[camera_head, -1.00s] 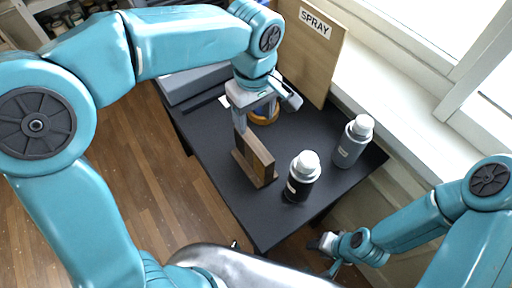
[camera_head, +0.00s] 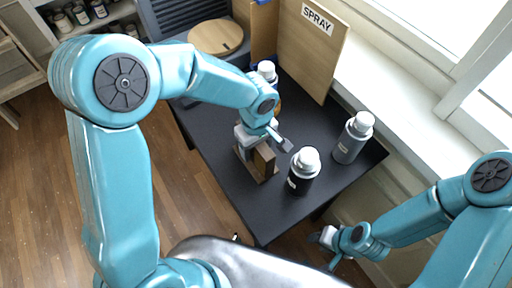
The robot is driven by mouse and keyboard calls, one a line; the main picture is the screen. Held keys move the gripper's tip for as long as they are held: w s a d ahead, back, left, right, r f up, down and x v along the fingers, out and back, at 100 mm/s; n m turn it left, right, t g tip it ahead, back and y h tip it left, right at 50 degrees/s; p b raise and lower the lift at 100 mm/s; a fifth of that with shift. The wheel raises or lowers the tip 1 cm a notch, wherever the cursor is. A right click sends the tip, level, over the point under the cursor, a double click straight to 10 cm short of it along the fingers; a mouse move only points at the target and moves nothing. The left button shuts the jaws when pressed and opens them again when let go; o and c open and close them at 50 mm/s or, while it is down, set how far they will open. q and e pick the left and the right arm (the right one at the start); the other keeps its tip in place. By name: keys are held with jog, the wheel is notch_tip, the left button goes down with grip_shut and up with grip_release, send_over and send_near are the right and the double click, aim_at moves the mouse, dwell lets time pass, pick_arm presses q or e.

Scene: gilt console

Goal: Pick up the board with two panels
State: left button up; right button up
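A hinged wooden board with two panels stands at the back of the black table. A small brown wooden piece (camera_head: 265,160) stands upright on a flat base near the table's middle. My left gripper (camera_head: 264,147) is low over this small piece with its fingers spread; whether they touch it is unclear. My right gripper (camera_head: 324,238) is low beside the table's right front edge, away from these things, and too small to read.
A dark bottle (camera_head: 302,172) and a grey bottle (camera_head: 352,138), both white-capped, stand right of the wooden piece. Another white-capped bottle (camera_head: 266,70) is behind my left arm. A round wooden disc (camera_head: 216,37) lies at back left. The table's front (camera_head: 262,215) is clear.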

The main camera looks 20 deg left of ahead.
pick_arm(q)
jog(key=shift+s+a+r, duration=0.1)
jog(key=shift+s, duration=0.2)
jog(key=c, duration=0.6)
grip_shut()
